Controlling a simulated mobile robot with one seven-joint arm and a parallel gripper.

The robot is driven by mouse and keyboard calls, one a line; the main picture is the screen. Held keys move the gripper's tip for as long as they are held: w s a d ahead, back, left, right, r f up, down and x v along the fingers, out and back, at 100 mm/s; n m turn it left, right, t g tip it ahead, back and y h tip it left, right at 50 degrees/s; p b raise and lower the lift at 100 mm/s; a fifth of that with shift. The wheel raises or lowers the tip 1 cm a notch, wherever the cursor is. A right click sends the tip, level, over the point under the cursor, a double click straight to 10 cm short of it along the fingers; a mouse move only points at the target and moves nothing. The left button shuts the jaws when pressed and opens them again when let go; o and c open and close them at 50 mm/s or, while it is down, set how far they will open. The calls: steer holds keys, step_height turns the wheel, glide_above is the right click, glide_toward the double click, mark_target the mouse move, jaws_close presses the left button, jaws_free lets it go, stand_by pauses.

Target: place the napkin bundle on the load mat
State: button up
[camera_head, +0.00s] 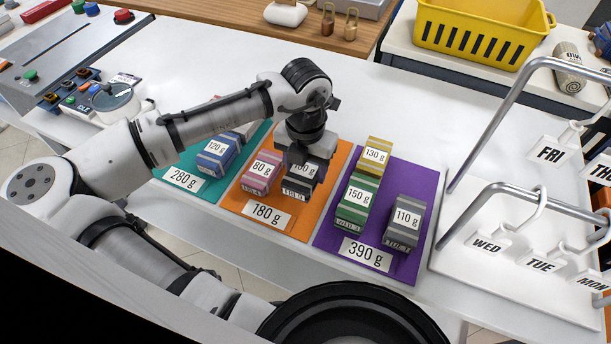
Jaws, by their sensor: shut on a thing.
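My gripper (305,155) points down over the orange mat (245,205), labelled 180 g, and is shut on a dark bundle (297,190). Its weight label is partly covered by the fingers. The bundle is at the mat's right side, next to a pink bundle (262,172) marked 80 g. I cannot tell whether it touches the mat. The teal mat (205,187), labelled 280 g, holds a blue bundle (217,152) marked 120 g. The purple mat (376,236), labelled 390 g, holds a yellow 130 g bundle (376,153), a green 150 g bundle (358,196) and a grey 110 g bundle (404,224).
A metal rail rack (500,120) with day tags such as FRI (550,154) and WED (487,243) stands at the right. A yellow basket (480,30) is at the back right. The white counter (400,100) behind the mats is clear.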

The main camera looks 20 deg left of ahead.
steer(key=shift+f, duration=2.25)
steer(key=shift+f, duration=0.15)
steer(key=o, duration=1)
step_height(320, 180, up, 12)
steer(key=shift+r+b, duration=0.2)
steer(key=shift+b, duration=0.4)
